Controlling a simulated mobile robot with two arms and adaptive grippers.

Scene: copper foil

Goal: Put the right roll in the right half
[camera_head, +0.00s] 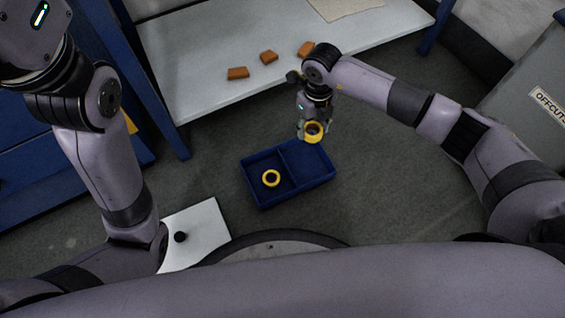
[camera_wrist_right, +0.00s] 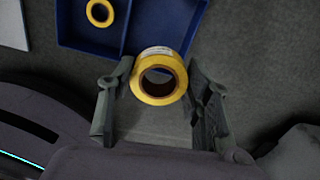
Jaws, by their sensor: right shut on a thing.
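A blue tray (camera_head: 262,203) with two compartments sits on the floor. One yellow roll (camera_head: 271,178) lies in its left half; it also shows in the wrist view (camera_wrist_right: 100,13). The right half (camera_head: 308,163) looks empty. My right gripper (camera_head: 312,124) is shut on the other yellow roll (camera_head: 314,132), above the far edge of the tray's right half. In the wrist view this roll (camera_wrist_right: 159,92) sits between the two fingers, its open bore facing the camera. My left gripper is out of view; only my left arm shows.
A light bench (camera_head: 205,95) with several orange-brown blocks (camera_head: 268,57) stands behind the tray. A blue bench leg (camera_head: 165,125) is to the left. A white board (camera_head: 205,228) lies front left. A grey bin labelled OFFCUTS (camera_head: 520,75) stands at right. Grey floor right of the tray is clear.

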